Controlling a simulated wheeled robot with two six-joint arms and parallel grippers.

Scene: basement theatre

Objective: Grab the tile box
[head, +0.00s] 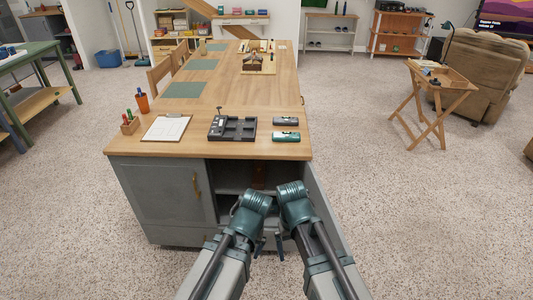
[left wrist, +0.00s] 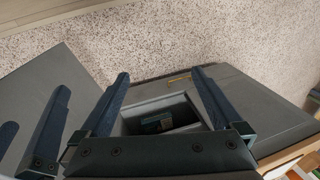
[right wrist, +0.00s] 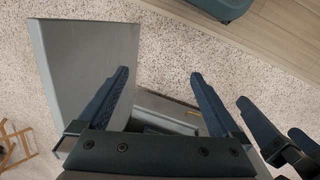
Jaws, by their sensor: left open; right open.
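I cannot surely tell which thing is the tile box. A dark box with a green label (left wrist: 155,122) lies in a grey open-topped drawer (left wrist: 180,98) in the left wrist view, partly hidden by my gripper's mount. My left gripper (left wrist: 160,75) is open and empty, with its fingers above the drawer. My right gripper (right wrist: 159,74) is open and empty beside it; the drawer shows only partly between its fingers. In the head view both wrists hang before the open cabinet and cover much of its low part.
The grey cabinet door (head: 329,215) stands open on the right.

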